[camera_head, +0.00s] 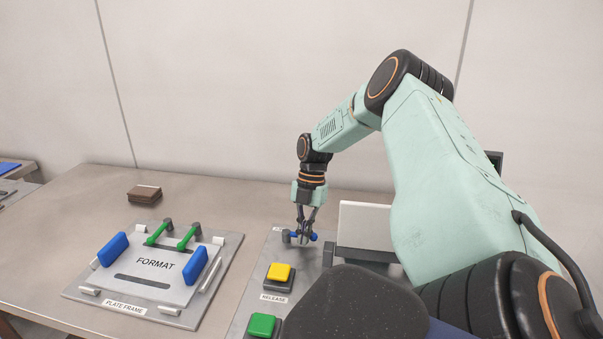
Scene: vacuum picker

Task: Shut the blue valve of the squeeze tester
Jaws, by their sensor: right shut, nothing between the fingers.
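The blue valve (314,237) is a small blue handle with a grey fitting at the back of the grey panel of the squeeze tester (256,322). My right gripper (303,234) points down at the valve and overlaps it in the camera_head view. Its fingers are shut with nothing between them, and they partly hide the handle. I cannot tell whether the fingertips touch it. My left gripper is not in view.
A yellow button (279,272) labelled RELEASE and a green button (262,325) are in front of the valve. A white block (365,224) stands right of it.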

